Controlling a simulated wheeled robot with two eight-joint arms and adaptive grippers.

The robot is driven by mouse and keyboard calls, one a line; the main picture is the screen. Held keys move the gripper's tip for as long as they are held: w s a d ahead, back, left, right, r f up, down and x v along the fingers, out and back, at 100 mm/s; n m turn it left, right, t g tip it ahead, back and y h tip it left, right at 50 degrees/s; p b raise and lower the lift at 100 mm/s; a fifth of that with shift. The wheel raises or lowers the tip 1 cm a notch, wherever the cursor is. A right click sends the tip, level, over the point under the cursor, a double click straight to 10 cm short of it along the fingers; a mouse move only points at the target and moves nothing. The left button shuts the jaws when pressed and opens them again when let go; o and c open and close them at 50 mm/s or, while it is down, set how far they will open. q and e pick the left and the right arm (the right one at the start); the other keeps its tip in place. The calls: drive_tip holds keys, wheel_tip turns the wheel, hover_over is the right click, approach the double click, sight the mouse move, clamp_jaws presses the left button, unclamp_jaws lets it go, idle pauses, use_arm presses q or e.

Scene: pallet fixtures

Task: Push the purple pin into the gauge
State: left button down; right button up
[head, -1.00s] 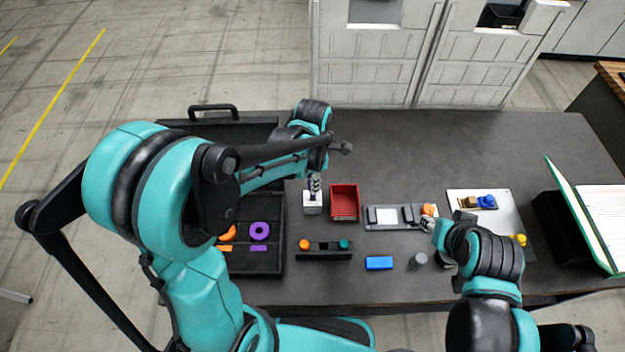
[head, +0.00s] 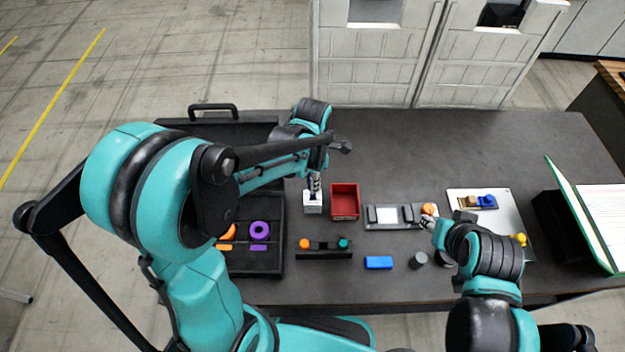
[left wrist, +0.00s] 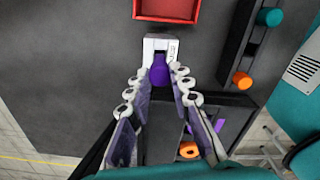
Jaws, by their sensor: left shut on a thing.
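The purple pin (left wrist: 160,71) is between the fingertips of my left gripper (left wrist: 165,76), which is shut on it. The white gauge (left wrist: 160,44) is a small block at the pin's far end in the left wrist view. The pin's end meets or overlaps the gauge there; how deep it sits I cannot tell. In the head view my left gripper (head: 314,184) points down just above the gauge (head: 313,204), and the pin is mostly hidden by the fingers. My right gripper (head: 427,219) is beside an orange round piece (head: 429,208); its fingers are too small to read.
A red bin (head: 344,214) stands just right of the gauge. A black tray (head: 270,262) with orange and purple pieces lies to the left. A black rack (head: 323,255), a blue block (head: 378,263) and a grey fixture (head: 372,226) are nearby. The table's back is clear.

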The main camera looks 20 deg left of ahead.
use_arm(q)
drive_tip(key=shift+f+b, duration=1.05)
drive_tip(key=shift+f, duration=0.15)
idle(0.5)
drive_tip(key=c, duration=0.9)
unclamp_jaws()
wheel_tip(320, 180, up, 9)
drive_tip(key=p, duration=0.7)
drive_tip(key=shift+r, duration=0.1)
